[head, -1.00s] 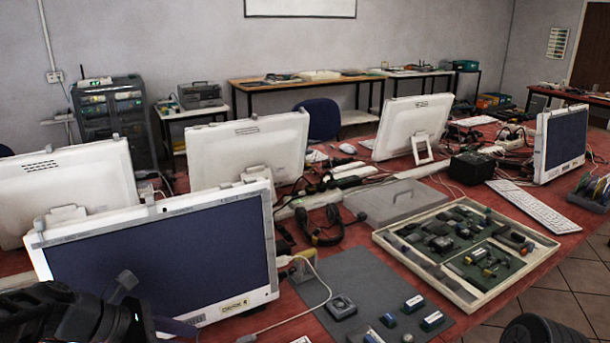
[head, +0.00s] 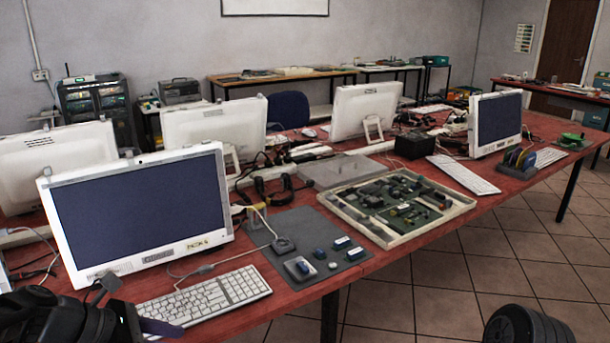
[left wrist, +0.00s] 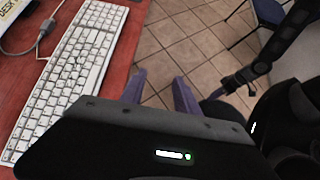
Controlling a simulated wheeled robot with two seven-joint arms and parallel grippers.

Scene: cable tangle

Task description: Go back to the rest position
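My left gripper (left wrist: 160,78) shows in the left wrist view with its two purple fingers spread apart. Nothing is between them; tiled floor shows behind them. In the head view the dark left arm (head: 50,318) is at the lower left corner, low in front of the near monitor and left of the white keyboard (head: 208,300). A black rounded part of mine (head: 525,326) is at the lower right of the head view.
The tiled floor (head: 440,300) right of the table is clear.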

